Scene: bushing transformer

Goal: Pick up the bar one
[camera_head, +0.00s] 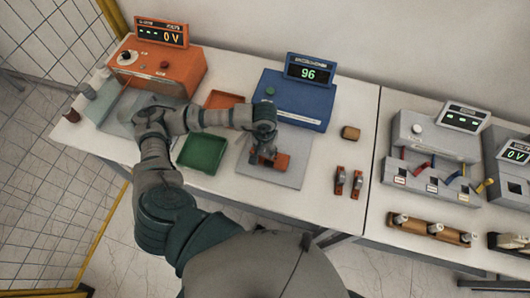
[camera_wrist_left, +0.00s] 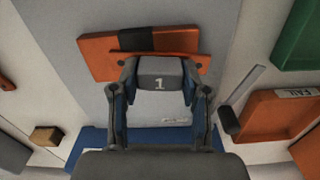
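A grey block marked "1" (camera_wrist_left: 160,82), which I take as bar one, shows in the left wrist view between the fingertips of my left gripper (camera_wrist_left: 160,95). The fingers press against both its sides with no clear gap. An orange piece with a black band (camera_wrist_left: 146,40) lies just beyond the block. In the head view, my left gripper (camera_head: 264,155) is low over the grey plate (camera_head: 290,177), at the orange piece (camera_head: 281,161). The gripper hides the block there. My right gripper is not seen.
A blue instrument (camera_head: 290,102) reading 96 stands behind the plate. A green tray (camera_head: 203,153) and an orange tray (camera_head: 222,100) lie to the left. Two red-brown pieces (camera_head: 341,181) (camera_head: 357,184) and a small brown block (camera_head: 351,132) lie to the right.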

